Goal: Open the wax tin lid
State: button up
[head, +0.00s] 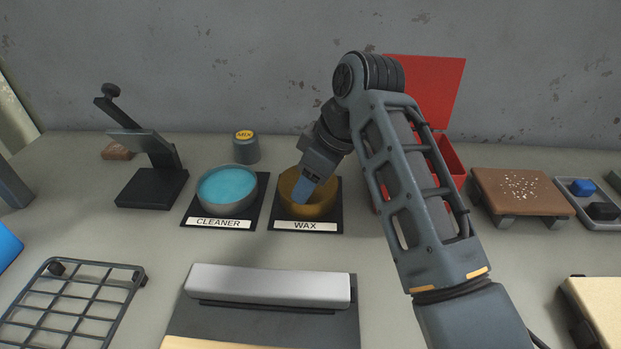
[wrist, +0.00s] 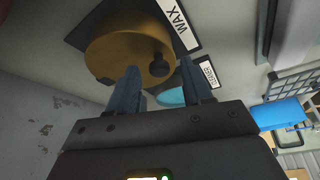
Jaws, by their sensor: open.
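The wax tin (head: 318,206) is a round gold-brown tin on a dark mat with a WAX label, left of centre in the head view. In the wrist view its lid (wrist: 120,48) shows as a gold disc with a dark round knob (wrist: 160,64), and it appears to be on the tin. My gripper (head: 302,192) points down at the tin, hiding part of its top in the head view. In the wrist view my gripper (wrist: 163,78) is open, its two fingers apart with the knob showing just beyond the gap between them. I cannot tell if they touch the lid.
The blue cleaner tin (head: 227,186) stands close left of the wax tin, with a grey MIX pot (head: 246,148) behind. A red box (head: 449,155) with a raised lid stands behind my arm. A silver bar (head: 268,285) lies in front.

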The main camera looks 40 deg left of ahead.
grip_shut()
dwell(0.3)
dwell(0.3)
